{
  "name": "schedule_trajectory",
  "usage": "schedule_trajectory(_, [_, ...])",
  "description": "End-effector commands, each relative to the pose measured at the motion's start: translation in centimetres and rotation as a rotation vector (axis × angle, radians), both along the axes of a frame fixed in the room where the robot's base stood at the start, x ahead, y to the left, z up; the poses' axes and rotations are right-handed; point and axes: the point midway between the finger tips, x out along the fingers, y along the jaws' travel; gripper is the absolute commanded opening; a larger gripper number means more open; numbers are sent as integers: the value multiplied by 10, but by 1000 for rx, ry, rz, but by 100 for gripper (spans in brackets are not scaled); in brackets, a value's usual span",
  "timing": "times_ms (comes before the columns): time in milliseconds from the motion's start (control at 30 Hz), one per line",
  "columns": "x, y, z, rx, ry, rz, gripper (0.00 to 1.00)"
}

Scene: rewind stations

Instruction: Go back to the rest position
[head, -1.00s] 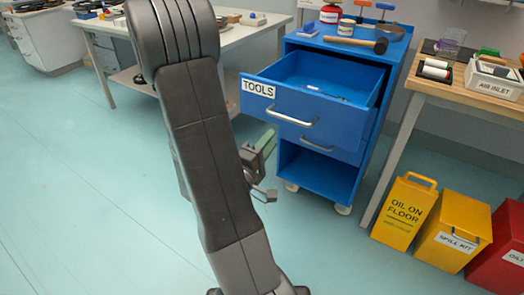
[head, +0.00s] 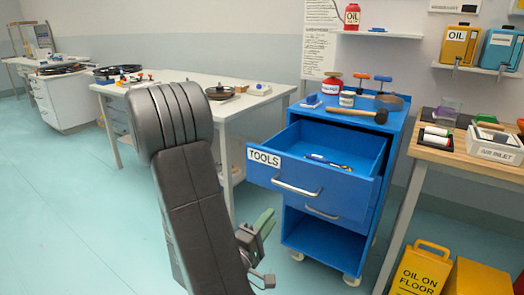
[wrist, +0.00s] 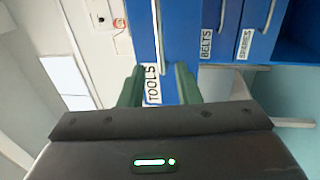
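My gripper (head: 262,228) shows in the head view beside my dark arm, in front of and to the left of the blue tool cart. In the wrist view its two green fingers (wrist: 158,88) stand apart with nothing between them, so it is open. Beyond the fingers is the blue front with the TOOLS label (wrist: 153,85); they look clear of it. The TOOLS drawer (head: 290,178) is pulled out, and a small tool (head: 330,163) lies inside. My arm hides part of the gripper in the head view.
The blue cart (head: 325,240) carries a hammer (head: 357,114) and cans on top. A white table (head: 262,98) stands behind my arm. The floor at left is clear.

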Motion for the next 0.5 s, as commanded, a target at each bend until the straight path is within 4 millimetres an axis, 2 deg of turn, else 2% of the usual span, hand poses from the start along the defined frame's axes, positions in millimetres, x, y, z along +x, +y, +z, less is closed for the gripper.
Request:
schedule_trajectory(167, [12,-9,3,2,-4,-3,30])
schedule_trajectory(500, [50,-35,13,1,-4,-5,30])
